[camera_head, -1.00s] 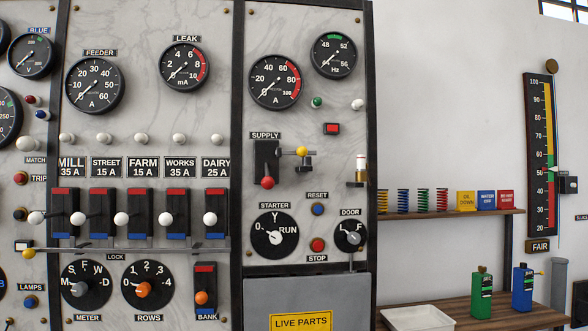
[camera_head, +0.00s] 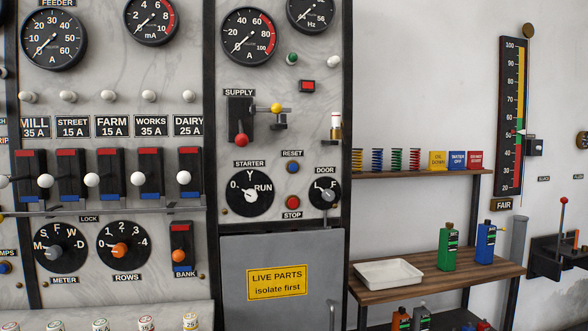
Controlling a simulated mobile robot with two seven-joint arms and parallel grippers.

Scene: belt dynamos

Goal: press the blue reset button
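The blue reset button (camera_head: 292,168) is a small round blue cap on the marbled panel, just under the RESET label (camera_head: 292,154). The red STOP button (camera_head: 292,202) is directly below it. The STARTER dial (camera_head: 250,193) is to its left and the DOOR dial (camera_head: 324,193) to its right. Neither of my grippers shows in the head view, and nothing covers the blue button.
A grey LIVE PARTS door (camera_head: 278,285) is below the button. The SUPPLY lever with a red knob (camera_head: 242,140) is up and left. At right, a wooden bench (camera_head: 430,287) holds a white tray (camera_head: 388,274), a green can (camera_head: 448,247) and a blue can (camera_head: 485,243).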

